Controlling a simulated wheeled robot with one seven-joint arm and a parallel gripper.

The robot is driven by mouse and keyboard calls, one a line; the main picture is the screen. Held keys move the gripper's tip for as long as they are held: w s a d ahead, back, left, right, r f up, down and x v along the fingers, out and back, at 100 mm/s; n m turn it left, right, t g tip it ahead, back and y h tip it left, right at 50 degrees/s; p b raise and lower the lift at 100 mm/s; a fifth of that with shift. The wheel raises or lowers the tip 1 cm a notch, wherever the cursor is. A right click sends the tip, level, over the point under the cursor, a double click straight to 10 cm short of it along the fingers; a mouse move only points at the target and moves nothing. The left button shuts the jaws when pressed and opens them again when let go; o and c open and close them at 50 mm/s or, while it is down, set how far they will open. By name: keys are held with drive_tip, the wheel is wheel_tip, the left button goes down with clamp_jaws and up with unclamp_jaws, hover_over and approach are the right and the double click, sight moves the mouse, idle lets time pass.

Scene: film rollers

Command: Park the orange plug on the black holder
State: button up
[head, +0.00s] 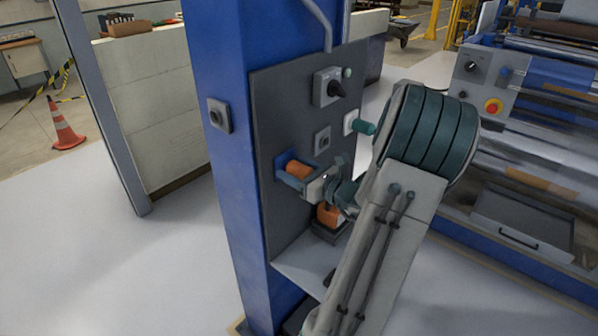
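An orange cylindrical piece (298,169), which looks like the plug, stands out from a blue plate (281,161) on the dark grey panel. My gripper (293,177) reaches in from the right, with one grey-blue finger along the lower side of this piece. The other finger is hard to make out, and I cannot tell whether they touch it. Just below my gripper, a second orange piece (327,213) sits at a black block (329,233) on the panel, which looks like the holder. My wrist partly hides both.
The dark grey panel (262,120) is fixed to a blue column (213,60). A grey ledge (303,268) juts out below. A roller machine (540,120) stands at right.

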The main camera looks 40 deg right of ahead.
drive_tip(key=c, duration=1.2)
drive_tip(key=shift+s, duration=0.1)
drive_tip(key=shift+c, duration=0.2)
drive_tip(key=shift+s, duration=0.1)
drive_tip(key=shift+s+d+p, duration=0.15)
drive_tip(key=shift+s+p, duration=0.15)
drive_tip(key=shift+s, duration=1.1)
drive_tip(key=shift+s+d+p, duration=0.1)
drive_tip(key=shift+s+p, duration=0.2)
drive_tip(key=shift+s, duration=1.1)
